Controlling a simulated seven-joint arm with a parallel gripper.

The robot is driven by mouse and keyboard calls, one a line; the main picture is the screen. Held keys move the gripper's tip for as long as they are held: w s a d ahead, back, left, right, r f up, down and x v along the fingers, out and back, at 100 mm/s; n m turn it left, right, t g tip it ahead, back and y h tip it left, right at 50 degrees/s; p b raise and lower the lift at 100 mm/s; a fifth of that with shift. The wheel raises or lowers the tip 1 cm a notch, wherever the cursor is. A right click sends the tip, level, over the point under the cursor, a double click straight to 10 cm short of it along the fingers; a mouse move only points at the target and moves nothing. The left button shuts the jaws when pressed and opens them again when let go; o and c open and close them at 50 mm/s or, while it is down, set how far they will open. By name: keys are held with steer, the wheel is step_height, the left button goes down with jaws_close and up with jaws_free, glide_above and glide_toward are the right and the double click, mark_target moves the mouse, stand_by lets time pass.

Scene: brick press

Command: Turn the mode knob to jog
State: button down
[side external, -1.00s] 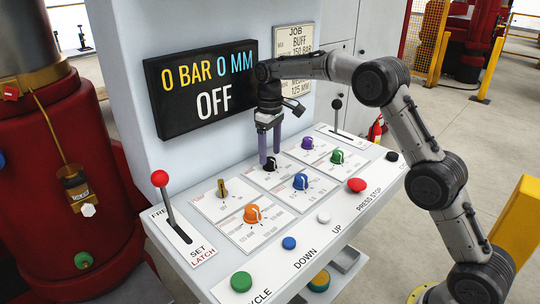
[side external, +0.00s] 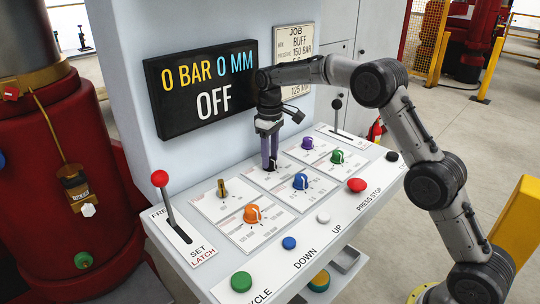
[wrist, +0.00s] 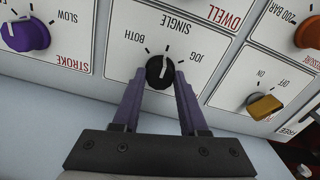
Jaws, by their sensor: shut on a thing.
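The mode knob (wrist: 160,72) is black with a white pointer line, on a white plate marked BOTH, SINGLE and JOG. In the wrist view its pointer is up and slightly right, about toward the SINGLE mark, with JOG further to the right. My gripper (wrist: 160,78) has its two purple fingers on either side of the knob and is shut on it. In the side view my gripper (side external: 269,165) points straight down at the back row of the panel, and its fingers mostly hide the knob.
Beside it are a brass key switch (side external: 222,189), an orange knob (side external: 252,213), a blue knob (side external: 300,181) and a purple knob (side external: 307,143). The display (side external: 205,88) reads 0 BAR, 0 MM, OFF. A red-topped lever (side external: 160,179) stands at the left.

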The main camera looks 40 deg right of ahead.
steer(key=shift+m, duration=0.4)
steer(key=m, duration=0.4)
steer(key=shift+r+m, duration=0.1)
steer(key=shift+m, duration=2.5)
steer(key=shift+c, duration=2.2)
jaws_free()
step_height(320, 180, up, 14)
